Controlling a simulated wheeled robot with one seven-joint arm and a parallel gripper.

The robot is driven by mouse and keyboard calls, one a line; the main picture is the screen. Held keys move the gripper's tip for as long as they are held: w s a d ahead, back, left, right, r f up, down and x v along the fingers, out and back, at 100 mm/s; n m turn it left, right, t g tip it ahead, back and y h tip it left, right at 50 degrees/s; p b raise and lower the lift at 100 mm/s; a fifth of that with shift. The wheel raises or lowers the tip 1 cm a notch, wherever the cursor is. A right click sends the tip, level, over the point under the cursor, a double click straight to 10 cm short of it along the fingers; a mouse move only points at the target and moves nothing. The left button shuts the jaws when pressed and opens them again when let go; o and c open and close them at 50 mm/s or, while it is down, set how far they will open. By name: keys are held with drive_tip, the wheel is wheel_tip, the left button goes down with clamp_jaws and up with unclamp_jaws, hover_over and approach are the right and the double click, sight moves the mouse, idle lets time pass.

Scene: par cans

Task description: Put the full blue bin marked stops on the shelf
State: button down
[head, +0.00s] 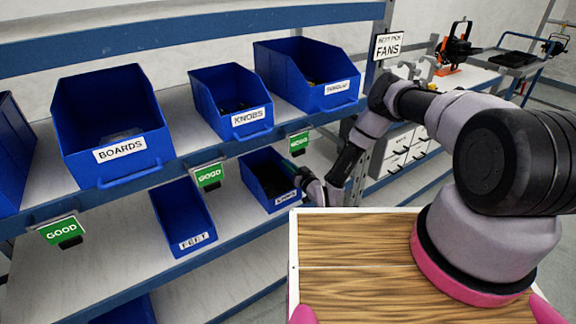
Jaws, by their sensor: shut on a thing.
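A blue bin (268,184) with dark contents stands on the lower shelf (233,222). Its white front label is too small to read surely, so I cannot confirm that it says stops. My gripper (306,183) is at the bin's right front side and shut on it, though the fingertips are partly hidden. The bin looks upright and in among the shelf's other bins.
Blue bins marked BOARDS (112,120) and KNOBS (231,98) and a third bin (310,75) stand on the upper shelf (180,113). A FEET bin (182,215) is left on the lower shelf. Green GOOD signs (208,176) hang from the upper shelf's edge.

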drive_tip(key=c, duration=1)
unclamp_jaws()
drive_tip(key=v, duration=1.2)
